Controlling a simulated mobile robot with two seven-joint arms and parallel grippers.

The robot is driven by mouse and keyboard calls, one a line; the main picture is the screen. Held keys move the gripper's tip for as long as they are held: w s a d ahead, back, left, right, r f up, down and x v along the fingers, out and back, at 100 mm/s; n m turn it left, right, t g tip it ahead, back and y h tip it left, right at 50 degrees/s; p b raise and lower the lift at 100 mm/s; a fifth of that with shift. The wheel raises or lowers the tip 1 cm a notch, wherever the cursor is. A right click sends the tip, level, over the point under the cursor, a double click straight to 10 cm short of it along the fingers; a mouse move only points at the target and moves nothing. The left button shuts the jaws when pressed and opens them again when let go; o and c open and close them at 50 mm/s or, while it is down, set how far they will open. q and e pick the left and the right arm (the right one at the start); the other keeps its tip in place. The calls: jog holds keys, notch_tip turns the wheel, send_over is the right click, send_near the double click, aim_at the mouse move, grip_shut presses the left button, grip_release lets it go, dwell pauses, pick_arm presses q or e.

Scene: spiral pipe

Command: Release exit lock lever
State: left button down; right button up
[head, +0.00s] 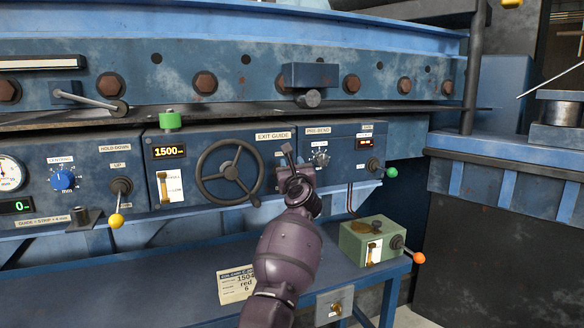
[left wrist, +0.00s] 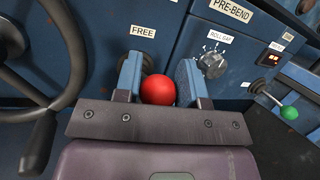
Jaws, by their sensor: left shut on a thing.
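The red ball knob (left wrist: 158,90), apparently of the exit lock lever, sits just below a FREE label (left wrist: 143,31) in the left wrist view. The two blue-grey fingers of my left gripper (left wrist: 160,82) are shut on it from both sides. The lever's shaft is hidden behind the knob and gripper. In the head view my left gripper (head: 292,172) is at the panel just right of the exit guide handwheel (head: 229,173), and it hides the knob there. My right gripper is not in view.
The EXIT GUIDE display (head: 170,152) reads 1500. To the right are the ROLL GAP dial (head: 320,159) and a green-knobbed lever (head: 391,172). Below stands a green box (head: 370,243) with an orange-knobbed lever (head: 418,258). A card (head: 236,285) rests on the blue bench.

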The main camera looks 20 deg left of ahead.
pick_arm(q)
jog(key=shift+r, duration=0.25)
dwell(0.7)
jog(key=c, duration=0.8)
grip_release()
jog(key=shift+a+f, duration=0.1)
jog(key=shift+o, duration=0.3)
jog(key=shift+f, duration=0.1)
